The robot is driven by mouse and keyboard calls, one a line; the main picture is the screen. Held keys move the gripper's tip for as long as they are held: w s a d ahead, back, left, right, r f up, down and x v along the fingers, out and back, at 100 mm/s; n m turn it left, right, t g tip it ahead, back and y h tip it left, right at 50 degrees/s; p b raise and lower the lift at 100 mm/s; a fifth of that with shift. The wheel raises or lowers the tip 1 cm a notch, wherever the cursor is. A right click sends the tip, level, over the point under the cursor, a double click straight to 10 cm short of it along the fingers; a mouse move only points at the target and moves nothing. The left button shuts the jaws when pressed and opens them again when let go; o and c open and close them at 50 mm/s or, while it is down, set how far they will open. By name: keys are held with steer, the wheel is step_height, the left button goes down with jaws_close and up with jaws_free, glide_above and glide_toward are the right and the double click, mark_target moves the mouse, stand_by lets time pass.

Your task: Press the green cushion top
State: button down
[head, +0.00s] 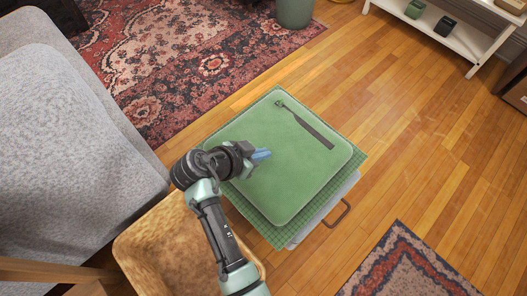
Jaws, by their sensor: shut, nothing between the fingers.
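The green cushion top (296,190) is a rounded square pad. It lies on a green checked layer (356,163) over a pale box-like base (327,207) with a brown handle on its right side. My gripper (265,155) is shut and empty, with its bluish fingertips over the left part of the cushion top. I cannot tell whether the fingertips touch the surface. My arm hides the cushion's left edge. A dark strap-like item (305,125) lies on the far right part of the cushion top.
A grey sofa (60,150) is at the left. A tan fuzzy seat (160,245) stands near my arm. A patterned rug (170,55) lies behind, and another (405,268) at the lower right. A white shelf (450,38) is at the back right. Wooden floor is clear at the right.

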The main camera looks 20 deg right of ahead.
steer(key=p+v, duration=0.2)
steer(key=v, duration=0.5)
steer(key=shift+r, duration=0.1)
stand_by(0.5)
